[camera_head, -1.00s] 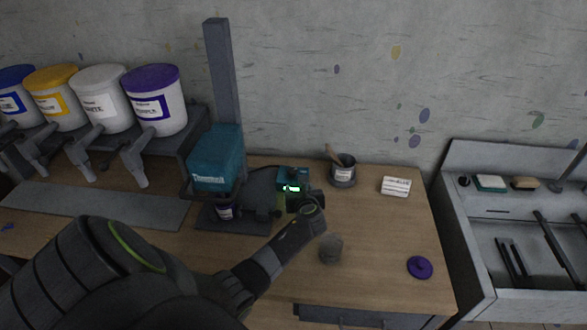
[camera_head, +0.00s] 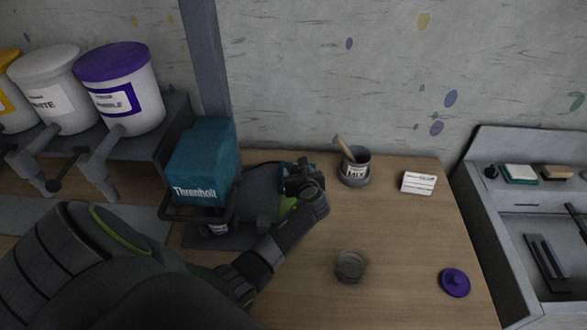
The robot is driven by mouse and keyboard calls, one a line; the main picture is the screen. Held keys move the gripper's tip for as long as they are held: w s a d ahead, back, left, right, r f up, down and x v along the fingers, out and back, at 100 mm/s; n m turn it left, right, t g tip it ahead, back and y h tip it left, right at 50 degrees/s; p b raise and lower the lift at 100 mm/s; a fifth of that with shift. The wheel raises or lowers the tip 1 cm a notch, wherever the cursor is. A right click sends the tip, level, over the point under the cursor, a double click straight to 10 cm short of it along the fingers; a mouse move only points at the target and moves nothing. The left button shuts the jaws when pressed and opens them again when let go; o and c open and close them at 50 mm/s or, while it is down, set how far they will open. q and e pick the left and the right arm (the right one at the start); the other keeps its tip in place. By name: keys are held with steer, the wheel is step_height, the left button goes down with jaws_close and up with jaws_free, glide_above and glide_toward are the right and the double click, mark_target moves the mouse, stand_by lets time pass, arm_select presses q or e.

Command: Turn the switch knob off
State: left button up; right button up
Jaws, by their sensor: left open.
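The teal control box (camera_head: 290,169) with the switch sits on the wooden table, right of the teal mixing machine (camera_head: 203,165). My left gripper (camera_head: 299,183) is in front of the box and covers most of its front. The gripper is open. The switch knob is hidden behind the gripper, so its position and any contact cannot be seen. A bright green patch (camera_head: 287,206) shows beside the gripper. My right gripper is not in view.
A grey cup (camera_head: 355,169) with a stick stands behind on the right, near a white label card (camera_head: 418,183). A small clear jar (camera_head: 350,266) and a purple lid (camera_head: 455,282) lie on the table's front right. Paint buckets (camera_head: 121,92) stand at left. A sink unit (camera_head: 510,250) is at right.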

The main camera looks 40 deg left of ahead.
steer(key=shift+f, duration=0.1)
arm_select(q)
steer(key=shift+d+r, duration=0.1)
steer(key=shift+d, duration=0.05)
steer(key=c, duration=1)
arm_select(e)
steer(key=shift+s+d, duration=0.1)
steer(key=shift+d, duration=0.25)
